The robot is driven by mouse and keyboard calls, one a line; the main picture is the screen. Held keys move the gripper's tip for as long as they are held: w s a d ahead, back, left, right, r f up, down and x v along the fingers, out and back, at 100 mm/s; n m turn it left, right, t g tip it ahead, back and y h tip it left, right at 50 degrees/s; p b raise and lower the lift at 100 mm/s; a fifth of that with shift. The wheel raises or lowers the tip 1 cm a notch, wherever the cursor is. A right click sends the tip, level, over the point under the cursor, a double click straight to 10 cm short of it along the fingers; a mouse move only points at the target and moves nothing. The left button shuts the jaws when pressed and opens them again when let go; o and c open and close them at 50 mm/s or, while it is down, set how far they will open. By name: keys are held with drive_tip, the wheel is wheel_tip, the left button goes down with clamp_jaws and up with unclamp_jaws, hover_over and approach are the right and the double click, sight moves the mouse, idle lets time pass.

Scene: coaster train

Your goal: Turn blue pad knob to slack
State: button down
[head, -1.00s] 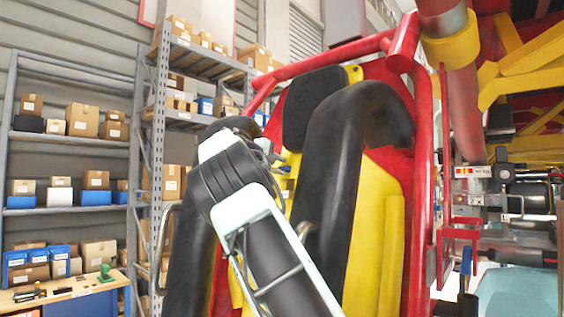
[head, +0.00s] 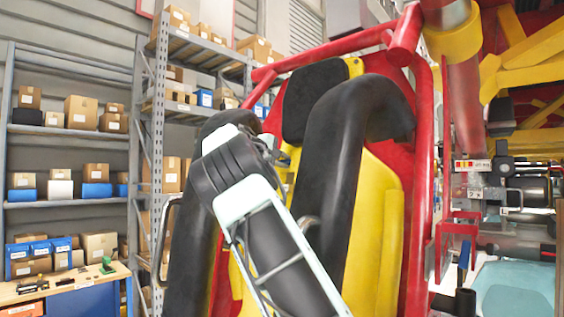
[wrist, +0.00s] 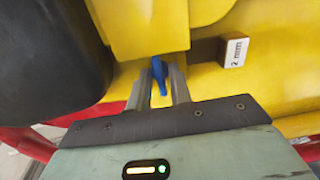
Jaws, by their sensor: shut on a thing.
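A small blue knob (wrist: 158,72) shows in the wrist view, against the yellow seat pad. My gripper (wrist: 158,80) is shut on the knob, with one finger on each side of it. The knob's base is partly hidden by the fingers. In the head view the yellow seat (head: 377,215) stands in a red frame, and my arm reaches in front of it. My gripper and the knob are hidden behind the arm there.
Black padded restraints (head: 345,150) stand on both sides of my arm; one (wrist: 50,60) is close at the left in the wrist view. A brown block with a "2 mm" label (wrist: 234,53) sits right of the knob. Shelves with boxes (head: 82,112) stand at the left.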

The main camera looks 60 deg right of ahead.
drive_tip(key=n, duration=1)
drive_tip(key=shift+n, duration=2.1)
drive_tip(key=c, duration=1.5)
unclamp_jaws()
drive_tip(key=shift+c, duration=0.2)
